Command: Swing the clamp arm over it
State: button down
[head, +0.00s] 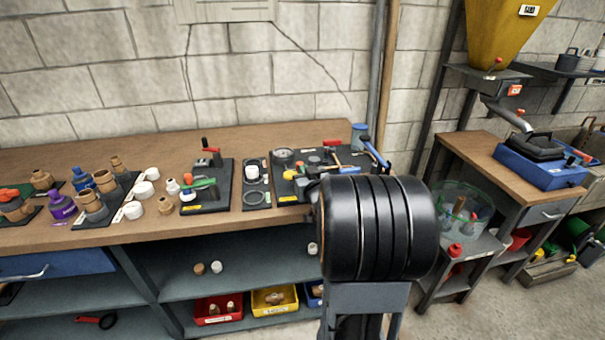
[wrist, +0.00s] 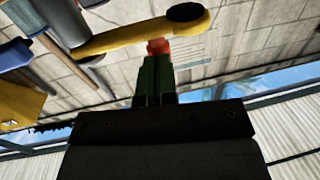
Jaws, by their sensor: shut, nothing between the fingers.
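In the head view a black fixture board (head: 222,193) lies on the bench, left of centre. On it stands an upright clamp with a red and black handle (head: 211,153). I cannot tell which part the clamp arm swings over. In the wrist view my gripper (wrist: 154,78) shows as narrow dark green fingers pressed together, with nothing held between them. A blurred red-orange tip (wrist: 158,46) shows beyond them. My arm hides my gripper in the head view.
In the wrist view a yellow bar (wrist: 140,33) with a dark round end crosses above the fingers. In the head view a tool board (head: 290,187) lies right of the fixture; brown fittings (head: 104,181) stand left. My black arm covers the bench's right front.

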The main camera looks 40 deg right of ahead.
jog(key=shift+d, duration=0.1)
jog(key=shift+w+f+b, duration=0.15)
jog(key=shift+f+b, duration=0.05)
jog(key=shift+b, duration=0.2)
jog(key=shift+w+f+b, duration=0.1)
jog(key=shift+w+b, duration=0.75)
jog(key=shift+b, duration=0.25)
jog(key=shift+w+d+r, duration=0.1)
jog(key=shift+w+r, duration=0.1)
jog(key=shift+w, duration=0.2)
jog(key=shift+r, duration=0.1)
jog(key=shift+s+a+b, duration=0.3)
jog(key=shift+s+a, duration=0.1)
jog(key=s+a+b, duration=0.3)
jog(key=s+a, duration=0.5)
jog(key=s, duration=0.1)
jog(key=shift+s+a+r, duration=0.15)
jog(key=shift+s, duration=0.2)
